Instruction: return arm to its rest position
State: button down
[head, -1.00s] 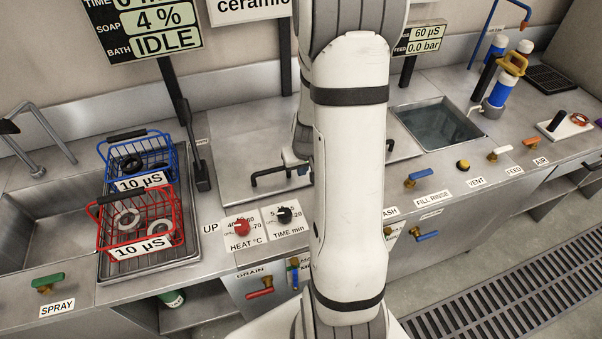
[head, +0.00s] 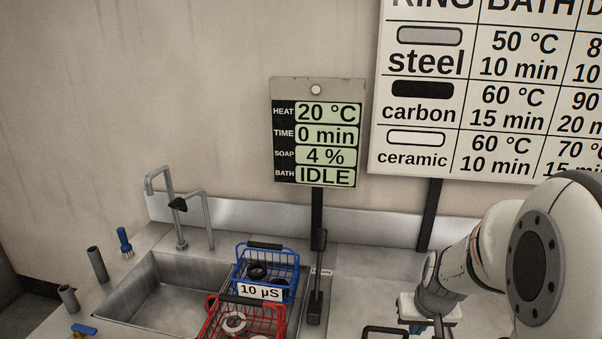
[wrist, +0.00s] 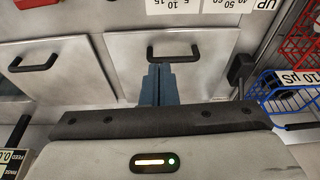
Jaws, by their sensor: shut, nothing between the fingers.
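My arm shows at the lower right of the head view, with its white links bent over the steel counter. My gripper (wrist: 158,84) is in the wrist view, its two blue-grey fingers together with nothing between them. They point at a steel lid (wrist: 205,46) with a black handle (wrist: 172,46); I cannot tell how far above it they are. In the head view the gripper is near the bottom edge, partly cut off, close to a black handle (head: 385,330).
A blue basket (head: 268,268) and a red basket (head: 243,322), both holding rings, stand left of my arm beside a sink (head: 165,295) with a tap (head: 180,215). A display (head: 318,140) reads IDLE on a black post. A chart (head: 440,110) hangs behind.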

jog(key=s+a+r+n, duration=0.1)
jog(key=s+a+r, duration=0.9)
jog(key=s+a, duration=0.1)
jog(key=shift+s+r+n, duration=0.2)
jog(key=shift+s+n, duration=0.1)
jog(key=shift+s, duration=0.25)
